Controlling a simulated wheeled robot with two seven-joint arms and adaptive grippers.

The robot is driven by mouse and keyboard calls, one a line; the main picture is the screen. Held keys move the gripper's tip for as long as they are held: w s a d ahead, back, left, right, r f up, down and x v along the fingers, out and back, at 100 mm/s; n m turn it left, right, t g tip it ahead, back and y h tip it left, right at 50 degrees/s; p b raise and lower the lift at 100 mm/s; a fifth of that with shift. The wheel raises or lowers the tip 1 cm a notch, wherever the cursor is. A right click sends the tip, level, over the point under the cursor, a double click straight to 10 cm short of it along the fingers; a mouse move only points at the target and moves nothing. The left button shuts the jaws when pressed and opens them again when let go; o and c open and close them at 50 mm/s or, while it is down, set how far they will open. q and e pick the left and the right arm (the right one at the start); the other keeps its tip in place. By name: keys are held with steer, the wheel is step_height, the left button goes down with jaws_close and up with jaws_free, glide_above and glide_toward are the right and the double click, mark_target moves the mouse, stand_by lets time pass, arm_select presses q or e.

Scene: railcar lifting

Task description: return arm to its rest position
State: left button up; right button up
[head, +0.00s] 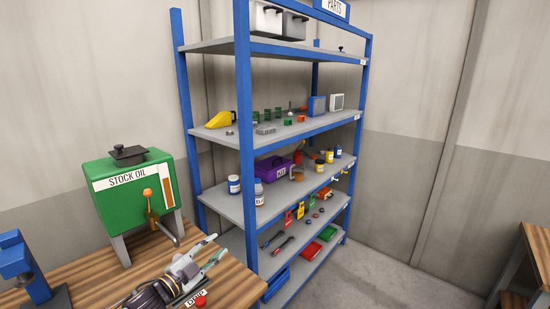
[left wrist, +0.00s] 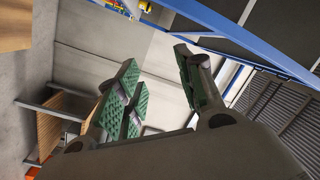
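My left gripper (head: 213,250) is at the bottom of the head view, over the wooden bench in front of the shelf rack. Its two fingers point up and to the right, apart from each other. In the left wrist view the fingers with green pads (left wrist: 158,72) stand apart with nothing between them. My right gripper is in neither view.
A wooden bench (head: 82,275) holds a green stock oil tank (head: 130,200), a blue device (head: 22,268) and a red button (head: 200,301) by a drip label. A blue-framed rack (head: 245,120) with several stocked shelves stands close behind.

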arm_select(q)
steer(key=s+a+f+n+g+y, duration=0.2)
steer(key=s+f+n+g+y, duration=0.55)
steer(key=s, duration=0.75)
steer(key=s+a+f+n+g+y, duration=0.15)
steer(key=s+f+n+g, duration=0.45)
steer(key=s+f, duration=0.7)
steer(key=s+f+b, duration=0.3)
steer(key=f, duration=1.5)
steer(key=s+f+b, duration=0.2)
steer(key=f, duration=1.7)
steer(key=s+a+f+b, duration=0.2)
steer(key=s+f, duration=0.9)
steer(key=f, duration=0.1)
steer(key=s+a+f+g+b, duration=0.1)
steer(key=s+a+f+b, duration=0.1)
steer(key=s+f, duration=0.9)
steer(key=shift+f+b, duration=0.45)
steer(key=shift+b, duration=0.05)
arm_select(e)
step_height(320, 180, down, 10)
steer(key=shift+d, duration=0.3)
arm_select(q)
steer(key=shift+n, duration=0.25)
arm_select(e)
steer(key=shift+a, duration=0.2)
